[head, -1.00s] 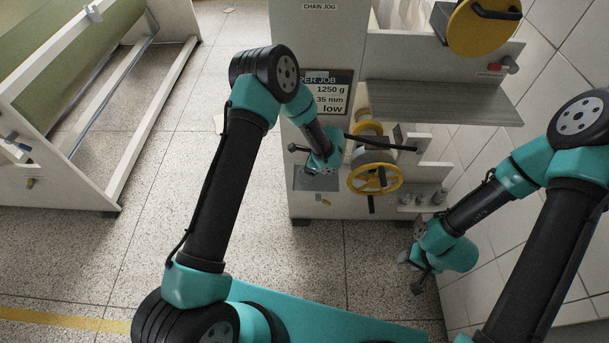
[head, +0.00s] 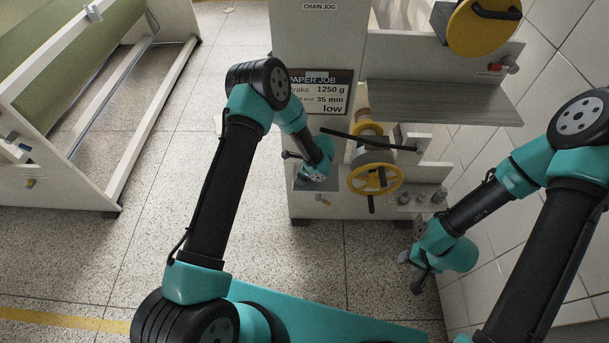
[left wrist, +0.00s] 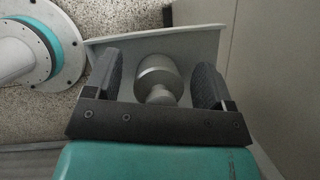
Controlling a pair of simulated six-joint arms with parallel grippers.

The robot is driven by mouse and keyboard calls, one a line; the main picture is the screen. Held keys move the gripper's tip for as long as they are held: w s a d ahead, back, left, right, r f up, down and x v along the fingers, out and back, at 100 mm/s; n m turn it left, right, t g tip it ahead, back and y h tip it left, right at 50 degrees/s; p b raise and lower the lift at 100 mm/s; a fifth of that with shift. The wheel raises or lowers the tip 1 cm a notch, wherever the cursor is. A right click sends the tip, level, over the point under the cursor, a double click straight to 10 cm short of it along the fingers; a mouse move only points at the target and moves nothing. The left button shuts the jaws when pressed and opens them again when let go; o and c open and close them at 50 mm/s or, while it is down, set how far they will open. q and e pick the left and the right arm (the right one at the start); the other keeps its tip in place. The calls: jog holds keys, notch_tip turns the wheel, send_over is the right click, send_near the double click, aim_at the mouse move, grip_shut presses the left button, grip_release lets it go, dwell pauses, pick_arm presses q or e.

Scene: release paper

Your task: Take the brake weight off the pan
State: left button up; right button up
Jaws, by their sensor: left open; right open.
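The brake weight (left wrist: 157,80), a grey metal cylinder with a narrower knob, stands on the grey pan (left wrist: 208,38) in the left wrist view. My left gripper (left wrist: 157,73) is open, with one finger on each side of the weight. I cannot tell whether either finger touches it. In the head view the pan (head: 301,186) is partly covered by my left wrist, and the weight cannot be made out. My right gripper (head: 411,273) is open and empty, low at the right, away from the pan.
A yellow handwheel (head: 375,180) and a long black lever (head: 365,140) are just right of my left wrist. Small metal weights (head: 438,196) stand on a ledge farther right. A job sign (head: 330,93) hangs above the pan. A grey shelf (head: 435,103) juts out higher up.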

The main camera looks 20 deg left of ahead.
pick_arm(q)
jog(key=shift+c, duration=0.2)
jog(key=c, duration=1.3)
jog(key=shift+r, duration=0.65)
notch_tip(320, 180, up, 2)
jog(key=shift+r, duration=0.1)
jog(key=s+d, duration=0.1)
jog(key=s, duration=0.4)
jog(key=s+d+r, duration=0.1)
jog(key=s+d, duration=0.1)
jog(key=s, duration=0.3)
jog(key=s+d, duration=0.1)
jog(key=s, duration=0.4)
jog(key=shift+s+d+r, duration=0.2)
jog(key=shift+d+r, duration=0.05)
jog(key=shift+r, duration=0.05)
